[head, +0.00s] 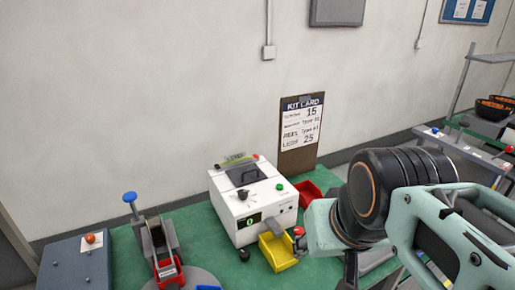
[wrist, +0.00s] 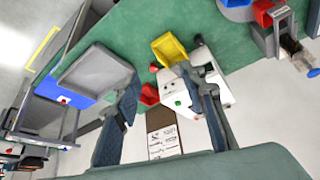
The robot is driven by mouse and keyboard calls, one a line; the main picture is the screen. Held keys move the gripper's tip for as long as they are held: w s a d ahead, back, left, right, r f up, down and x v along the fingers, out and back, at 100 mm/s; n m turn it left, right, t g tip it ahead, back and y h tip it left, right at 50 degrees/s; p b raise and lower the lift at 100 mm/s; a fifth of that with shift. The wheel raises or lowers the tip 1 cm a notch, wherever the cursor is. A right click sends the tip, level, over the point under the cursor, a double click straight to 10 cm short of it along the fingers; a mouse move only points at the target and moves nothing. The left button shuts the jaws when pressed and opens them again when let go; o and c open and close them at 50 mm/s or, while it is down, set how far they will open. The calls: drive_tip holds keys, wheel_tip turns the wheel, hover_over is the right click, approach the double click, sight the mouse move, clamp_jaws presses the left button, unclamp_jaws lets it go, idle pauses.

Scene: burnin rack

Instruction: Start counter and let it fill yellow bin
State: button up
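The counter (head: 231,208) is a white box on the green bench, with a black handle on top, a green button (head: 279,187) and a black knob. Its small green display (head: 250,221) seems to read 0. The yellow bin (head: 277,252) sits at the counter's front. Its inside looks empty in the wrist view (wrist: 168,48). My gripper (wrist: 169,82) is open and empty, its two dark fingers spread wide. The counter (wrist: 190,88) shows between and behind the fingers, apart from them; the right finger covers part of it. In the head view my arm mostly hides the gripper.
A red bin (head: 310,190) stands at the counter's right side. A kit card clipboard (head: 301,125) leans behind. A reel stand (head: 158,240) and a blue-grey box (head: 75,265) with an orange knob are at the left. A grey tray (wrist: 97,75) lies near the yellow bin.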

clamp_jaws()
idle(1.3)
